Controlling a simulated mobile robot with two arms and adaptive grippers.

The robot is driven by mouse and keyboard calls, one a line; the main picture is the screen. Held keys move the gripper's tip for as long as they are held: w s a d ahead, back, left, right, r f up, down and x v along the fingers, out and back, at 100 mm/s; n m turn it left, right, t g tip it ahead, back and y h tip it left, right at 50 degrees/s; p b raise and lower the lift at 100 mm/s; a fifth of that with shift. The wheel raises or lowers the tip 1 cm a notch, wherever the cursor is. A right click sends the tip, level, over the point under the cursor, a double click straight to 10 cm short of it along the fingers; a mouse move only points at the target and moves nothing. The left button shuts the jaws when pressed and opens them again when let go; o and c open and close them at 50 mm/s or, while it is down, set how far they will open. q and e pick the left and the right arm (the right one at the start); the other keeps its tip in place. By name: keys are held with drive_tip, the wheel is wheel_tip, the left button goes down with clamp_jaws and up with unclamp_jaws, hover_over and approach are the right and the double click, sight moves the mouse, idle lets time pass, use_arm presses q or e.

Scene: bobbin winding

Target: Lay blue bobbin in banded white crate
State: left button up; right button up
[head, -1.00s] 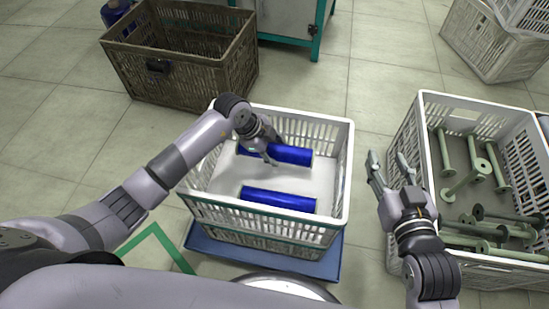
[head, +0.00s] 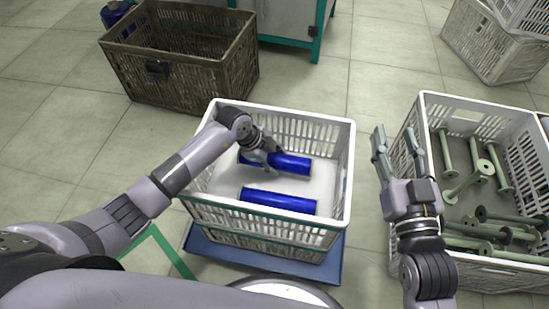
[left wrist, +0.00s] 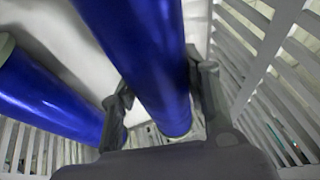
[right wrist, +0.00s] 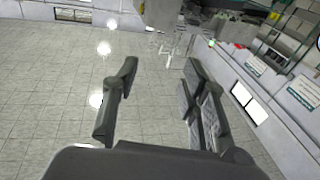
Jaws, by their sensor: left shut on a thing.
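The white crate (head: 345,185) with a green band near its lower part stands in the middle of the head view. My left gripper (head: 267,158) is inside it, shut on a blue bobbin (head: 292,164) near the far side. In the left wrist view this bobbin (left wrist: 140,45) runs between the two fingers (left wrist: 163,80). I cannot tell whether it touches the crate's pale floor. A second blue bobbin (head: 278,201) lies in the near part of the crate, roughly parallel. My right gripper (head: 397,150) is open and empty, between the two white crates; its fingers also show in the right wrist view (right wrist: 160,72).
The banded crate stands on a blue base (head: 335,262). A white crate (head: 424,170) with several green spools is at the right. A brown crate (head: 185,85) is at the back left, and stacked pale crates (head: 490,45) at the back right.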

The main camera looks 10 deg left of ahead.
sight(273, 156)
use_arm(q)
drive_tip(key=shift+f, duration=0.1)
drive_tip(key=o, duration=1.4)
drive_tip(key=shift+r, duration=0.55)
drive_tip(key=p+v, duration=0.2)
drive_tip(key=v, duration=0.3)
drive_tip(key=shift+a+r, duration=0.15)
drive_tip(key=shift+r, duration=0.2)
drive_tip(key=p+v, duration=0.2)
drive_tip(key=v, duration=0.4)
drive_tip(key=shift+s+r, duration=0.15)
use_arm(e)
drive_tip(key=s+d+f+g+h, duration=0.1)
drive_tip(key=s+d+f+g, duration=0.1)
drive_tip(key=s+f+g, duration=0.3)
drive_tip(key=s+d+f+g+h, duration=0.2)
drive_tip(key=s+f+g, duration=0.3)
drive_tip(key=f, duration=0.5)
drive_tip(key=shift+d+f+m+g, duration=0.3)
drive_tip(key=shift+d+f+g, duration=0.1)
drive_tip(key=shift+d+g, duration=0.1)
